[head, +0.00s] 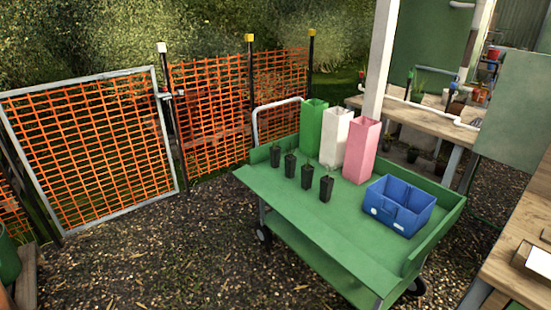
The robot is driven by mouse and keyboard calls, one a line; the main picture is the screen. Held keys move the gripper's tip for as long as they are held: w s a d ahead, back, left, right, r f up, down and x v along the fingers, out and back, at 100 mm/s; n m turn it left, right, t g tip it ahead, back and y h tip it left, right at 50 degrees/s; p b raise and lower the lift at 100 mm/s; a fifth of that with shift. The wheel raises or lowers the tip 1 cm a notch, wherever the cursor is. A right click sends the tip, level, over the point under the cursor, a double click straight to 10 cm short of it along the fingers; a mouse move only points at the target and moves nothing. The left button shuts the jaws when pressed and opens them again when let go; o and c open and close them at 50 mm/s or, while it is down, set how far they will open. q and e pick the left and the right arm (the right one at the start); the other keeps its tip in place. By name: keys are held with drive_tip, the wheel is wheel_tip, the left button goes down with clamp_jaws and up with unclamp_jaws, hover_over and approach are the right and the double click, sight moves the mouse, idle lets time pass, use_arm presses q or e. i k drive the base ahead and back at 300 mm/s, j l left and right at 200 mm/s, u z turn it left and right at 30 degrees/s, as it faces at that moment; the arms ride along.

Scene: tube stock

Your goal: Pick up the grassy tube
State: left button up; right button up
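Several small black tube pots stand upright in a slanting row on a green cart: one at the back left (275,156), then a second (290,166), a third (307,177) and the front right one (326,189). Small sprigs show at their tops, too small to tell which is grassy. Behind them stand three tall square sleeves: green (313,130), white (334,138) and pink (361,151). Neither of my grippers is in view.
The green cart (300,223) has raised edges and a blue divided crate (399,205) at its right. An orange mesh gate (95,150) stands left. A wooden bench (515,250) is at lower right. Open ground lies in front of the cart.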

sight(274, 150)
drive_tip(key=z, duration=0.25)
drive_tip(key=i+j+z, duration=0.3)
drive_tip(key=z, duration=0.2)
drive_tip(key=i+j+z, duration=0.25)
drive_tip(key=z, duration=0.2)
drive_tip(key=j, duration=0.1)
